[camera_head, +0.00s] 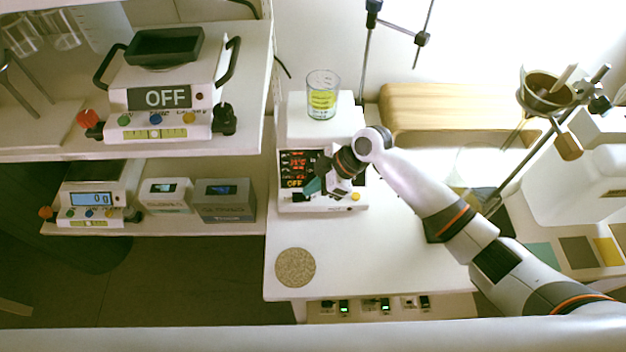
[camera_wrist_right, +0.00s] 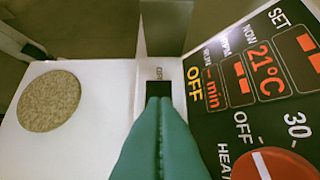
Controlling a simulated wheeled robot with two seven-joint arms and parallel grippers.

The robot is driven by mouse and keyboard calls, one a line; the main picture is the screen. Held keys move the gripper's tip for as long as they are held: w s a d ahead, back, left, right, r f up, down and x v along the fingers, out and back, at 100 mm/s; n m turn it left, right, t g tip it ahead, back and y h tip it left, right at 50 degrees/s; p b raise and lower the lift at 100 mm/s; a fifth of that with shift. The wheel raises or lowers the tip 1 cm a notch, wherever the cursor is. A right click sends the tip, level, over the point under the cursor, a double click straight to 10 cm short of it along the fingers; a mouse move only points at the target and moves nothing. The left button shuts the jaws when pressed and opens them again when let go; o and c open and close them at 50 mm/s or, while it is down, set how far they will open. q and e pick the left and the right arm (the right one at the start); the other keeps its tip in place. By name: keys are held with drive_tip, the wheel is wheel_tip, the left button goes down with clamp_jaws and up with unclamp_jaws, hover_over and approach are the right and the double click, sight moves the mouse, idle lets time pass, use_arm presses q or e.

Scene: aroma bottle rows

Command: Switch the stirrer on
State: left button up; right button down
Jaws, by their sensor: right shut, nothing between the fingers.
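The stirrer (camera_head: 296,120) is a white box on the bench, with a dark display on its front. Its display reads OFF in yellow, and in the right wrist view the display (camera_wrist_right: 212,75) shows OFF, 21°C and dashes. A small dark switch (camera_wrist_right: 159,88) sits in the front panel beside it, with small lettering above. My right gripper (camera_head: 313,186) is shut and empty at the stirrer's front. In the right wrist view its teal fingertips (camera_wrist_right: 159,101) overlap the switch's lower part; I cannot tell whether they touch it. A red knob (camera_wrist_right: 275,165) is at lower right. My left gripper is not in view.
A beaker (camera_head: 322,101) of yellow liquid stands on the stirrer. A round cork mat (camera_head: 295,267) lies on the bench in front. Another device showing OFF (camera_head: 165,98) and a balance (camera_head: 92,199) are on the left shelves. A stand with a bowl (camera_head: 546,92) is at right.

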drive_tip(key=shift+s+d+f+y+b, duration=0.15)
drive_tip(key=shift+f+y+b, duration=0.25)
drive_tip(key=shift+f+b, duration=0.65)
drive_tip(key=shift+r, duration=0.65)
drive_tip(key=shift+r+p, duration=0.1)
drive_tip(key=shift+p, duration=0.2)
drive_tip(key=shift+r+p, duration=0.55)
drive_tip(key=shift+r, duration=0.2)
